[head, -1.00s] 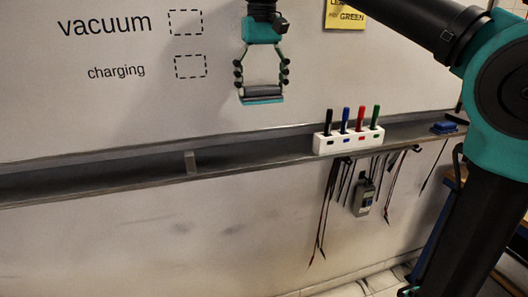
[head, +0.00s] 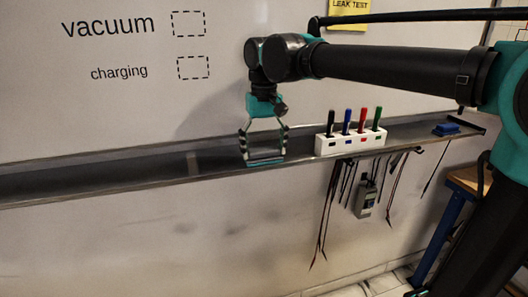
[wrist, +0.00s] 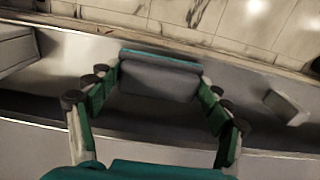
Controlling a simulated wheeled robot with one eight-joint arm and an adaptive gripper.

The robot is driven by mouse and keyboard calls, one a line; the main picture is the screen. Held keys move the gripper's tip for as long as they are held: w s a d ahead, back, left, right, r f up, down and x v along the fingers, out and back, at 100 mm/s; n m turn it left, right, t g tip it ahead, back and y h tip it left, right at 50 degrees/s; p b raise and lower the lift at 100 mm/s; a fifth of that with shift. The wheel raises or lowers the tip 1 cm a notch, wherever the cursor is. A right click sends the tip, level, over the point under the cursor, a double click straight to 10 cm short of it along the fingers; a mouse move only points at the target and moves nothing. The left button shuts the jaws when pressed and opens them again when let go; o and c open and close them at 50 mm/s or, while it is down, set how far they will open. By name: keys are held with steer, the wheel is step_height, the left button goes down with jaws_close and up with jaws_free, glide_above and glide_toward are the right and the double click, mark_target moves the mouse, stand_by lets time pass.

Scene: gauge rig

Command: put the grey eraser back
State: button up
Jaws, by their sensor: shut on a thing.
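My gripper (head: 264,150) is shut on the grey eraser (head: 265,161), with one finger at each end of it. The eraser has a grey body and a teal strip along one long side. In the wrist view the eraser (wrist: 160,80) lies level across the picture between the fingers. It is at the height of the long grey tray (head: 90,185) under the whiteboard, left of the marker holder. I cannot tell whether it touches the tray.
A white holder (head: 328,148) with several markers stands on the tray just right of my gripper. A blue block (head: 446,129) lies at the tray's right end. Cables and a grey meter (head: 365,198) hang below.

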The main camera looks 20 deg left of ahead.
mark_target(264, 150)
steer(key=shift+f, duration=0.45)
steer(key=o, duration=1.1)
step_height(264, 150, up, 12)
